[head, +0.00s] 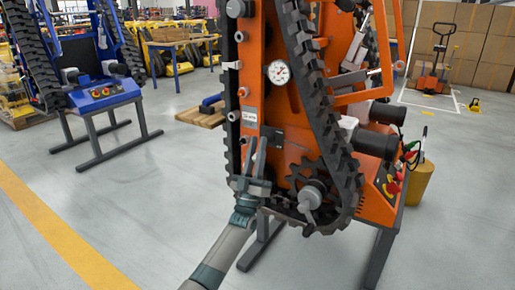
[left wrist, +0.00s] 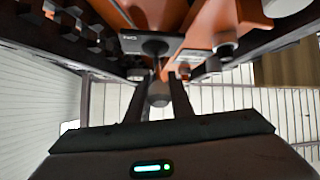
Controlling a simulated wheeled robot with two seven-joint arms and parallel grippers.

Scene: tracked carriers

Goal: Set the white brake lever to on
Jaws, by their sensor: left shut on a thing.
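The orange tracked carrier (head: 283,105) stands upright on a stand in the middle of the head view. My left gripper (head: 256,145) is at the lower left of its front face, fingers pointing up. In the left wrist view, my left gripper (left wrist: 158,80) is shut on a short lever with a rounded knob (left wrist: 158,93), which looks pale grey in shadow. The lever hangs from a dark plate (left wrist: 150,45) with small white lettering that I cannot read surely. In the head view the fingers hide the lever. My right gripper is not in view.
A round gauge (head: 278,72) is above my gripper. A toothed sprocket (head: 312,190) and black track (head: 318,110) are close on its right. A blue carrier (head: 102,95) stands at the left. The floor (head: 130,190) between is clear.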

